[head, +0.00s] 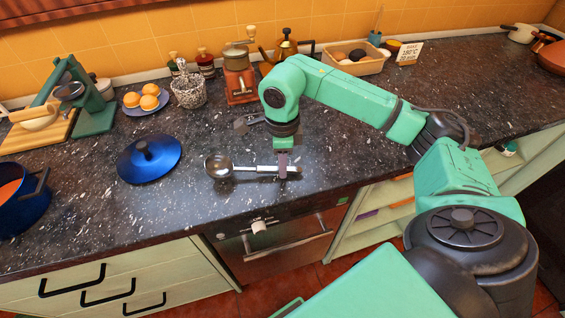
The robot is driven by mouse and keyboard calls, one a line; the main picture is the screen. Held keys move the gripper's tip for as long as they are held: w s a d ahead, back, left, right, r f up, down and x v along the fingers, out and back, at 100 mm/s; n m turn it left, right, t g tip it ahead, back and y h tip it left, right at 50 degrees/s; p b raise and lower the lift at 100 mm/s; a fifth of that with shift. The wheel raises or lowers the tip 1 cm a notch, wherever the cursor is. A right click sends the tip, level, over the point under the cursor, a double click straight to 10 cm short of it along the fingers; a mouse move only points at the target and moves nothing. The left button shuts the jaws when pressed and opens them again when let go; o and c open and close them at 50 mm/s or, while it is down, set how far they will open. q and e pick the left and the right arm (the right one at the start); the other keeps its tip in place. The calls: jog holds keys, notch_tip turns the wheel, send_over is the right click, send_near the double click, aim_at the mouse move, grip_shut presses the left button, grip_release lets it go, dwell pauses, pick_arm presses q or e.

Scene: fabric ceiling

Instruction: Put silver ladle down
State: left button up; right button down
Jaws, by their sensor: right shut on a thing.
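The silver ladle (219,166) is at the middle of the dark speckled countertop (240,200), near its front edge. Its round bowl points left and its handle runs right to my right gripper (284,174). My right gripper is shut on the handle end, pointing down from above. The ladle lies level, at or very close to the counter surface; I cannot tell whether it touches. My left gripper is not in the view.
A blue lid (149,160) lies left of the ladle, and a blue pot (22,200) stands at the far left. The counter right of my gripper is clear. An oven (280,245) is below.

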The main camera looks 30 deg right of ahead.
jog(key=shift+f+b, duration=0.35)
jog(key=shift+f, duration=0.05)
jog(key=c, duration=0.7)
grip_release()
jog(key=shift+o, duration=0.2)
notch_tip(320, 180, up, 7)
jog(key=shift+w+r+b, duration=0.1)
jog(key=shift+r+b, duration=0.1)
jog(key=shift+b, duration=0.2)
notch_tip(320, 180, up, 7)
jog(key=p, duration=0.2)
jog(key=shift+r, duration=0.1)
